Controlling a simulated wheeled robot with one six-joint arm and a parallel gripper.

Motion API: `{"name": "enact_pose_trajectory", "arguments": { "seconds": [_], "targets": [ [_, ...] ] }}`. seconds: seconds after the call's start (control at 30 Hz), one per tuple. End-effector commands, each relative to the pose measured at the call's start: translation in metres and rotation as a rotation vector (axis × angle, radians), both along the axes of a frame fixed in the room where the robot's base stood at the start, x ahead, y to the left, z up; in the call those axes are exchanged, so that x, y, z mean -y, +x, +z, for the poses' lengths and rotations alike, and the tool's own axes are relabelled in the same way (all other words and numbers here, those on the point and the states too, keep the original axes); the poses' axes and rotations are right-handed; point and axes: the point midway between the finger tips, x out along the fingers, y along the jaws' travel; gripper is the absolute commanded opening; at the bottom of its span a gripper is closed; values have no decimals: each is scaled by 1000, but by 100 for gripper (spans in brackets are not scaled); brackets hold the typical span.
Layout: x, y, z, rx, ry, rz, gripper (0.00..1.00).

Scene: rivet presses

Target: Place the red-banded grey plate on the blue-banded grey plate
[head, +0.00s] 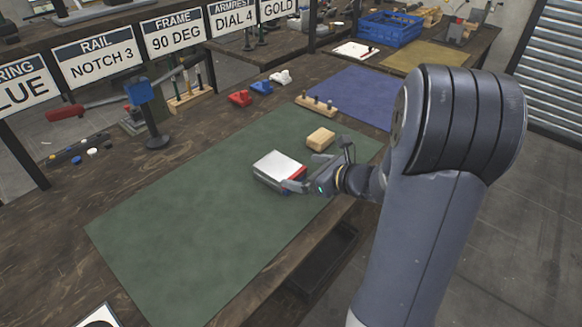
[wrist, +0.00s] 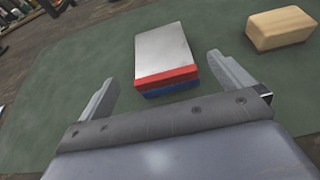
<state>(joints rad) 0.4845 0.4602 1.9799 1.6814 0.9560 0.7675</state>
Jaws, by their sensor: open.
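My gripper (head: 307,173) is open, close to the red-banded end of the stack. In the wrist view its fingers (wrist: 166,80) are spread on either side of that end, apart from both plates.
A wooden block (head: 320,138) sits on the green mat (head: 170,240) near the stack. A wooden peg rack (head: 316,104), a blue mat (head: 352,95) and small red, blue and white parts lie beyond. The near left of the green mat is clear.

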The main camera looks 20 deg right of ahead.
Motion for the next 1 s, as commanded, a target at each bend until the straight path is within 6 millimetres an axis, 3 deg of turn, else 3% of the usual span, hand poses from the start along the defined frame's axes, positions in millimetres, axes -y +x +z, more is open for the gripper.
{"name": "enact_pose_trajectory", "arguments": {
  "seconds": [0.2, 0.43, 0.77, 1.0],
  "targets": [
    [16, -22, 12, 1, -1, -3, 100],
    [19, -28, 14, 0, 0, 1, 100],
    [17, -26, 12, -1, -1, 2, 100],
    [1, -3, 0, -2, -1, 5, 100]
  ]
}}
